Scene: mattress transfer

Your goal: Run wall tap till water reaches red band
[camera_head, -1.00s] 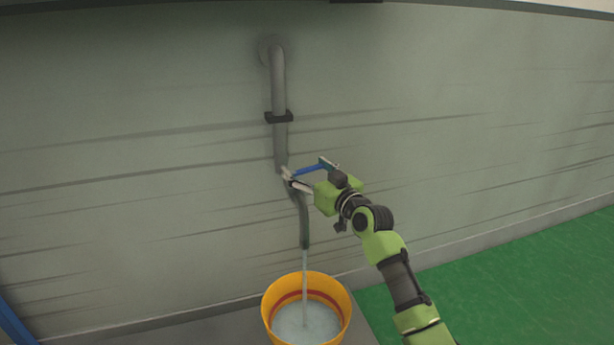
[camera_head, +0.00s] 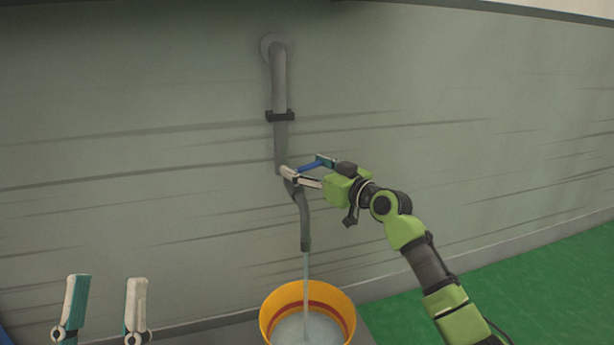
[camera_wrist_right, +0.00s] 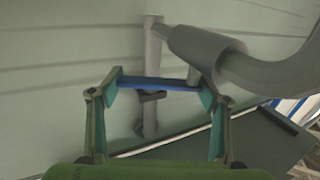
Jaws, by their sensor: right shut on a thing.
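The grey wall tap (camera_head: 304,215) comes down from a pipe and bends toward the bucket. Its blue lever (camera_head: 310,166) also shows between the fingers in the wrist view (camera_wrist_right: 160,84). My right gripper (camera_head: 302,169) is shut on this lever; its fingers also show in the wrist view (camera_wrist_right: 163,82). A thin stream of water (camera_head: 306,270) runs from the spout into the yellow bucket (camera_head: 268,313). A red band (camera_head: 308,305) rings the bucket's inside. The pale water surface (camera_head: 308,328) shows below the band. My left gripper (camera_head: 107,283) is open and empty at the lower left.
The grey-green wall (camera_head: 450,130) fills the back, with a dark clamp (camera_head: 280,116) around the pipe. Green floor (camera_head: 560,270) lies to the right. The bucket stands on a grey surface, and its lower part is cut off by the frame.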

